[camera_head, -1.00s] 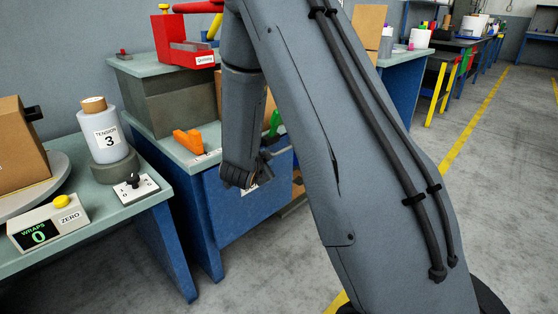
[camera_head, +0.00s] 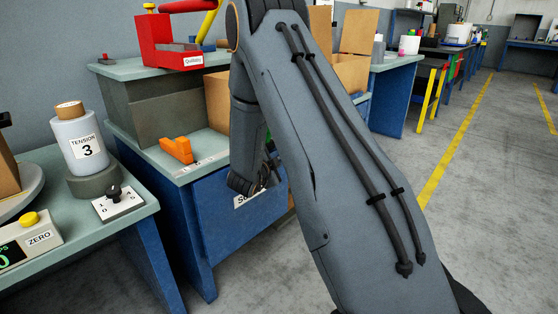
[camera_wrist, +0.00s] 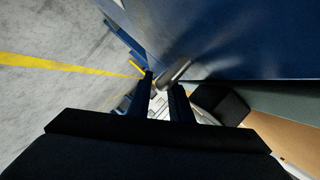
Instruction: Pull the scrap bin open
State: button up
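The scrap bin (camera_head: 235,222) is a blue front under the left-hand bench. A white label on it is partly hidden by my arm, and only its first letters show. Blue panel also fills the top right of the wrist view (camera_wrist: 235,40). A grey metal bar, apparently the bin's handle (camera_wrist: 174,72), lies at my fingertips. My gripper (camera_wrist: 163,84) has its two dark fingers apart, with a gap between them. I cannot tell whether they touch the bar. In the head view my gripper is mostly hidden behind my arm, close to the bin front.
An orange block (camera_head: 177,151) and a red holder (camera_head: 165,45) are on the benches above. A tension bobbin (camera_head: 80,142) and a switch plate (camera_head: 118,203) stand on the left table. Cardboard boxes (camera_head: 350,72) are behind my arm. Grey floor (camera_head: 480,210) to the right is clear.

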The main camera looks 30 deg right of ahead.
jog(key=shift+w+d+f, duration=0.1)
jog(key=shift+w+d, duration=0.1)
jog(key=shift+d, duration=0.05)
grip_shut()
